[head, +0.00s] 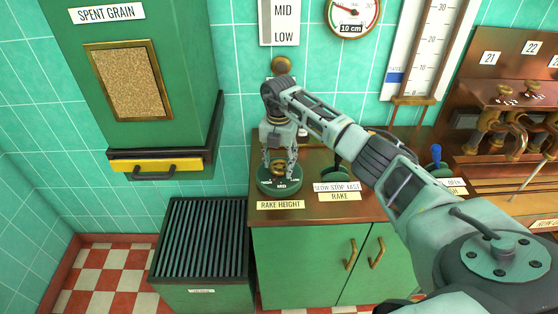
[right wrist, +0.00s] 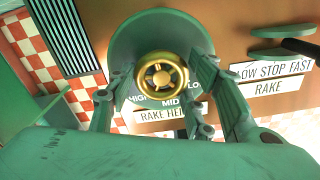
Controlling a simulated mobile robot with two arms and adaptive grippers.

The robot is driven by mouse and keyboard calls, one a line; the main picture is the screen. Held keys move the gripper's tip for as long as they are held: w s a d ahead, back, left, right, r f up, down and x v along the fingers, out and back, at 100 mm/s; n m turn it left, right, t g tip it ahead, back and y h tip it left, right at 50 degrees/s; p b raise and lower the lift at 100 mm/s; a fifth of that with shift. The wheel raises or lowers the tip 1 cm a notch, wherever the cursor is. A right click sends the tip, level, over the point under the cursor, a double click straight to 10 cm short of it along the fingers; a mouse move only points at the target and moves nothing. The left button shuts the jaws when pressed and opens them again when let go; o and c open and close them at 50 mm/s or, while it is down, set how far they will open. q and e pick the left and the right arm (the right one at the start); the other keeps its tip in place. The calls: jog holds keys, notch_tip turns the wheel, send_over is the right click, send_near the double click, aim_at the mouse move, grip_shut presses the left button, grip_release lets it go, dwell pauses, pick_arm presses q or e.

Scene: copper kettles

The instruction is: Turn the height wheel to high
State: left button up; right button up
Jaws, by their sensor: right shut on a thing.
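The height wheel (right wrist: 160,75) is a small brass handwheel with spokes on a round green base (right wrist: 125,40). The base carries the words high, mid and low, partly covered by my fingers in the right wrist view. In the head view, the base stands on the counter's left end behind a "RAKE HEIGHT" label (head: 281,205), with "MID" readable at its front. My right gripper (head: 278,164) points down over it. In the right wrist view, its fingers (right wrist: 160,82) are on both sides of the wheel, shut on its rim. My left gripper is not in view.
A wall sign (head: 281,22) above shows MID and LOW; its top is cut off. The rake speed control, labelled "SLOW STOP FAST" (head: 337,187), stands just right of the wheel. A green spent-grain chute (head: 165,100) hangs at left above a slatted bin (head: 202,240).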

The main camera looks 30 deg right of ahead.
aim_at(279, 164)
jog(key=shift+w+r+m, duration=0.1)
jog(key=shift+m, duration=1.4)
jog(key=shift+p, duration=0.3)
jog(key=o, duration=1.1)
notch_tip(279, 164, up, 12)
jog(key=shift+f, duration=0.1)
